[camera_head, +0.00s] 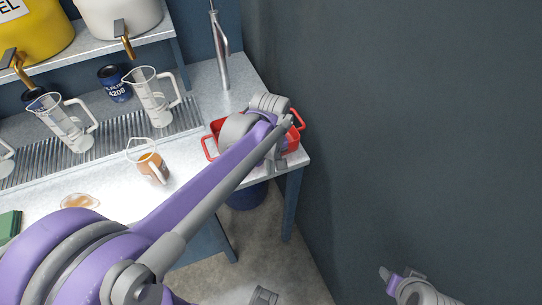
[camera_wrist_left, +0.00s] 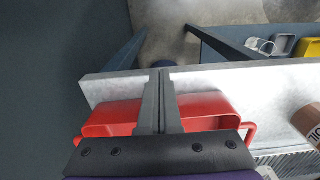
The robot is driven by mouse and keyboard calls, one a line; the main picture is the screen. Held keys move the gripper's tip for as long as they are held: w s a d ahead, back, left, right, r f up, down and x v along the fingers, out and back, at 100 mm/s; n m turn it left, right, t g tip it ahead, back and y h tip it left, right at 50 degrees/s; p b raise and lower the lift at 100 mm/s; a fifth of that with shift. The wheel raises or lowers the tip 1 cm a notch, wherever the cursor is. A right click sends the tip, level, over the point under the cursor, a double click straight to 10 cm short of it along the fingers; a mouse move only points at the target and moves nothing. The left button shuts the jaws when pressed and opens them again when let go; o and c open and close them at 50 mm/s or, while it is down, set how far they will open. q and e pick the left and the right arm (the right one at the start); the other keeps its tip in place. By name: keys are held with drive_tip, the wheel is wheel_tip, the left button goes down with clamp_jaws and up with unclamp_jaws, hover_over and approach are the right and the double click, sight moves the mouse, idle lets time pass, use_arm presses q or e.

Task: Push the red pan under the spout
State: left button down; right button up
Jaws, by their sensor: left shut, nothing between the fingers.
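The red pan (camera_head: 211,142) sits on the right end of the bench, close to its front corner, largely hidden by my left arm. It also shows in the left wrist view (camera_wrist_left: 205,108), with a handle at each side. My left gripper (camera_wrist_left: 160,74) is shut and empty. Its fingers cross over the pan in that view, with the tips near the bench edge; I cannot tell whether they touch the pan. A brass spout (camera_head: 126,43) hangs from the white drum, and another (camera_head: 22,72) from the yellow drum.
Clear jugs (camera_head: 152,98) stand on the slotted drain strip (camera_head: 110,143) under the drums, with a dark blue can (camera_head: 114,84). A metal bottle (camera_head: 221,60) stands behind the pan.

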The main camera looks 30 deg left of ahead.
use_arm(q)
drive_tip(key=shift+w+a+f, duration=1.05)
drive_tip(key=shift+a+f, duration=0.15)
drive_tip(key=shift+w+a, duration=0.25)
drive_tip(key=shift+a, duration=0.05)
drive_tip(key=w+a, duration=0.2)
drive_tip(key=a, duration=0.1)
drive_tip(key=w+a, duration=0.6)
drive_tip(key=shift+w+a, duration=0.1)
drive_tip(key=shift+a, duration=0.15)
